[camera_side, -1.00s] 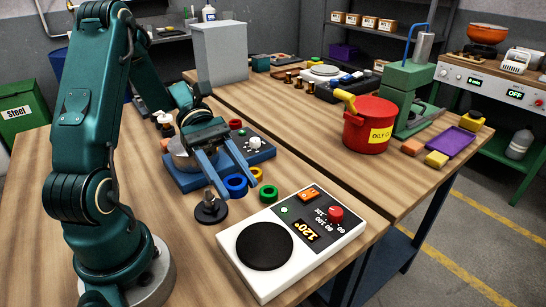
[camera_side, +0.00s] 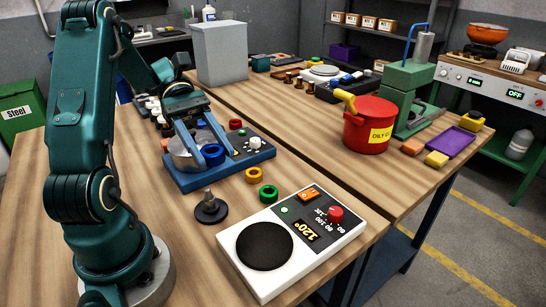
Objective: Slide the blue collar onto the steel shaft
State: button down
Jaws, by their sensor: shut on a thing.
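The blue collar (camera_side: 213,154) is a thick ring. My gripper (camera_side: 214,158) is shut on it, with a blue finger on either side. The collar appears in front of a grey metal drum on the blue machine base; its exact height is hard to tell. A short grey pointed post, which may be the steel shaft (camera_side: 209,198), stands upright on a dark round base (camera_side: 211,213) on the table. The collar is apart from this post, above it in the picture.
The blue machine base (camera_side: 216,177) with its drum and knobs lies behind. A yellow ring (camera_side: 254,175) and a green ring (camera_side: 268,194) lie to the right. A white hotplate (camera_side: 300,237) reading 120° stands in front. A red pot (camera_side: 369,128) stands farther right.

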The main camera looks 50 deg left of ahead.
notch_tip(320, 180, up, 4)
jog(key=s+d+f+m+g+y, duration=0.2)
jog(key=s+f+m+g+y, duration=0.2)
jog(key=s+m+g+y, duration=0.9)
jog(key=w+a+r+m+t+y, duration=0.2)
jog(key=w+m+t+y, duration=0.45)
jog(key=m, duration=0.55)
jog(key=w+a+r+m+t+y, duration=0.25)
jog(key=w+m+t+y, duration=0.45)
jog(key=m, duration=0.4)
send_over(210, 198)
jog(key=shift+g+y, duration=0.25)
jog(key=shift+y, duration=0.1)
notch_tip(210, 198, down, 7)
jog(key=shift+f, duration=2.9)
jog(key=shift+f, duration=1.2)
